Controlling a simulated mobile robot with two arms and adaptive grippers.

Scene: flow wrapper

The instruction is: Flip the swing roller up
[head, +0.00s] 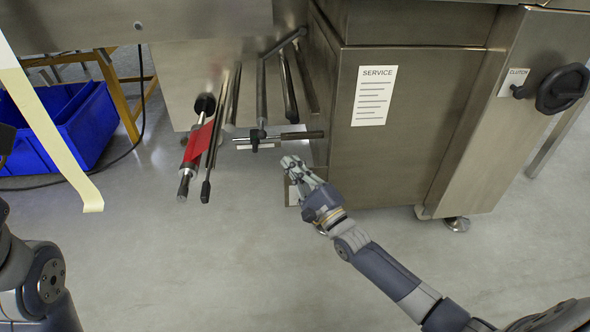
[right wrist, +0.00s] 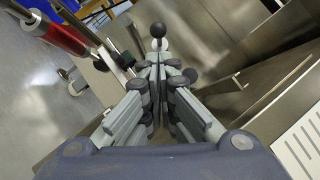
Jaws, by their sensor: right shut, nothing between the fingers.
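A metal swing arm (head: 262,92) hangs from the machine's underside, left of the service cabinet. At its lower end is a short horizontal bar (head: 290,135) with a dark right end; I cannot tell for sure which rod is the swing roller. My right gripper (head: 290,164) is shut and empty, just below and in front of this bar, apparently apart from it. In the right wrist view, the closed fingertips (right wrist: 158,62) point at a dark round knob (right wrist: 158,31), which lies just beyond them.
A red-wrapped roller (head: 198,142) and dark rods project left of the bar. The service cabinet (head: 415,110) stands close on the right, with a clutch handwheel (head: 563,88). A pale film strip (head: 45,125) hangs at left, near a blue bin (head: 85,125). The floor below is clear.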

